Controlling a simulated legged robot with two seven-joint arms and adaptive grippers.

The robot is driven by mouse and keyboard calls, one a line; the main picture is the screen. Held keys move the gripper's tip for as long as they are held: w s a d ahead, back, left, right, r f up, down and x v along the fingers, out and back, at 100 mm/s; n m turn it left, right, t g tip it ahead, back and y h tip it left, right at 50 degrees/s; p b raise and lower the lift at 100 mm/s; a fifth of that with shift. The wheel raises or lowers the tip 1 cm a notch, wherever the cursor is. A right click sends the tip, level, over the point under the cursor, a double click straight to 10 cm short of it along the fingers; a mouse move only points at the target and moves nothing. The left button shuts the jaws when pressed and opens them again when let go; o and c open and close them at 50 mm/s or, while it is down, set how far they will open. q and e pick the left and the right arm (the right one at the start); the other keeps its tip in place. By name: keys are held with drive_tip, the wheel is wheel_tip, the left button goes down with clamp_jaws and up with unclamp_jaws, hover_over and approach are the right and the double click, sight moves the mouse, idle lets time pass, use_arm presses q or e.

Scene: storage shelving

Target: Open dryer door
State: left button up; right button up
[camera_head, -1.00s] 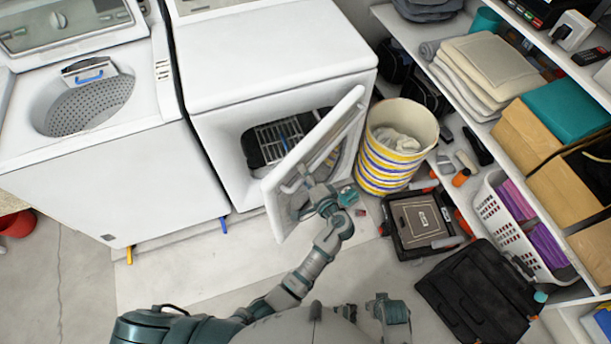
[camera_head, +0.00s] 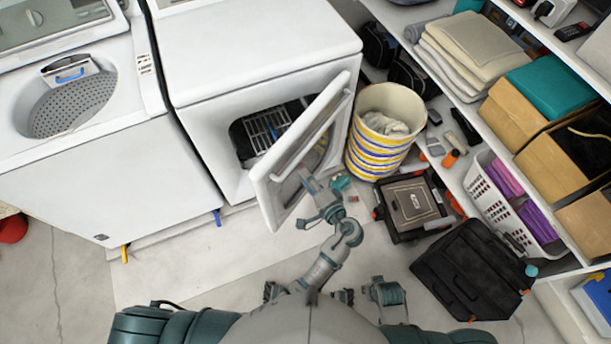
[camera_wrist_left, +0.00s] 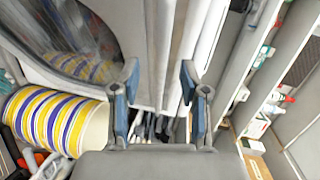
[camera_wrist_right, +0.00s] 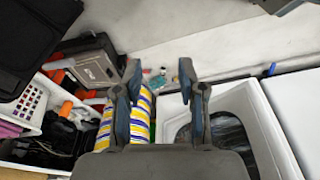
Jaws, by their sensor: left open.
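The dryer door (camera_head: 273,188) stands ajar, swung out from the white dryer (camera_head: 260,60), with the opening and a rack (camera_head: 265,130) showing behind it. Its round window faces the striped basket.
A striped basket (camera_head: 372,150) stands just right of the dryer door. A dark case (camera_head: 475,270) and a toolbox (camera_head: 395,230) lie on the floor to the right, beside the shelving (camera_head: 450,190). A washer (camera_head: 110,170) stands left of the dryer.

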use_arm(q)
drive_tip(key=shift+d, duration=0.15)
clamp_jaws()
drive_tip(key=s+a+f+n+g+h+b, duration=0.15)
drive_tip(key=s+a+f+g+h, duration=0.25)
drive_tip(key=f, duration=0.7)
drive_tip(key=s+a+f+n+g+h, duration=0.3)
drive_tip(key=f+h, duration=0.2)
drive_tip(key=f, duration=0.6)
drive_tip(key=s+a+f+n+g+h+b, duration=0.15)
drive_tip(key=s+a+f+g+h, duration=0.25)
drive_tip(key=f, duration=0.7)
drive_tip(key=w+a+r+n+t+h+b, duration=0.1)
drive_tip(key=w+a+r+n+t+h, duration=0.2)
drive_tip(key=a+r+n+t+h, duration=0.5)
drive_tip(key=w+a+r+n+t+h+b, duration=0.1)
drive_tip(key=w+a+r+n+t, duration=0.3)
drive_tip(key=a+r, duration=0.75)
drive_tip(key=w+d, duration=0.4)
drive_tip(key=d, duration=0.6)
drive_tip(key=shift+d+r+n+g+p, duration=0.25)
drive_tip(key=shift+d+n+g+p, duration=0.05)
drive_tip(key=shift+n+g+p, duration=0.15)
use_arm(e)
wheel_tip(320, 180, up, 9)
drive_tip(key=w+t, duration=0.2)
drive_tip(key=shift+w+a, duration=0.2)
drive_tip(key=shift+a, duration=0.15)
